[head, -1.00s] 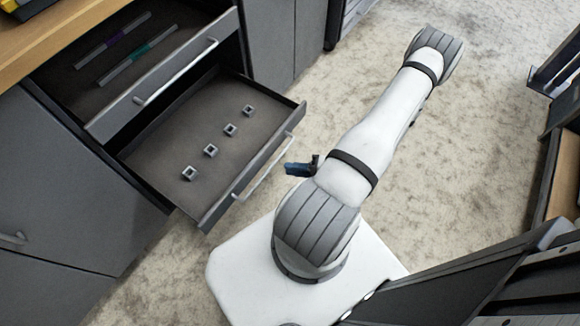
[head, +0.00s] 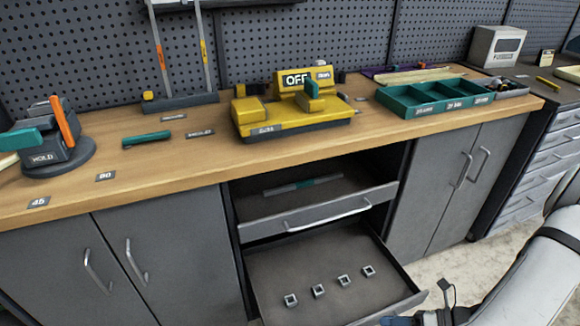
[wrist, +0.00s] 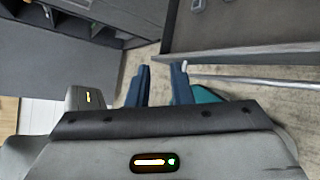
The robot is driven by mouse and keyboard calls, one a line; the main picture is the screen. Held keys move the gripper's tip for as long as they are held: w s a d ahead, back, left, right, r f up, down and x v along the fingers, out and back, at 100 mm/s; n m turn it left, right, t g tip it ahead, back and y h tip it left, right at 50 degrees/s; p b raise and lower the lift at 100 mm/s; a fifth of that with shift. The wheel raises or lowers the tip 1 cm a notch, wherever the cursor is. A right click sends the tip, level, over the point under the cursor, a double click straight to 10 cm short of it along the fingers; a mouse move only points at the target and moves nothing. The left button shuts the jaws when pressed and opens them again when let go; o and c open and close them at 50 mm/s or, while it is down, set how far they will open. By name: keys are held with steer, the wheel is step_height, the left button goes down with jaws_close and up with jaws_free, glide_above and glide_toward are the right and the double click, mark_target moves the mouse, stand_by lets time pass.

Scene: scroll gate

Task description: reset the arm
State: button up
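My arm (head: 540,270) shows at the lower right of the head view. Part of my gripper (head: 400,321) is at the bottom edge there, by the front corner of the lower open drawer. In the wrist view my gripper (wrist: 163,68) has two blue fingers standing apart, with only floor visible between them. A teal thing (wrist: 205,95) shows beside the right finger, partly hidden; I cannot tell what it is. The open drawer's front (wrist: 240,52) and its handle (wrist: 250,79) lie just beyond the fingers to the right.
The lower drawer (head: 280,265) holds several small square rings. The wooden bench (head: 200,165) carries a yellow OFF device (head: 290,115), a teal tray (head: 430,95) and a HOLD fixture (head: 45,150). Closed cabinets flank the drawers.

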steer(key=a+r+n+h+p, duration=0.3)
steer(key=r+n+p, duration=0.3)
steer(key=r+n, duration=0.5)
steer(key=s+a+r+n+g+h+p, duration=0.1)
steer(key=a+r+n+h+p, duration=0.3)
steer(key=r+n, duration=0.7)
steer(key=a+r+n+h+p, duration=0.4)
steer(key=r+n+p, duration=0.3)
steer(key=r, duration=1.7)
steer(key=n+h, duration=0.1)
steer(key=n, duration=0.2)
steer(key=shift+s+n+h+p, duration=0.15)
steer(key=shift+n+h+p, duration=0.25)
steer(key=shift+d, duration=0.1)
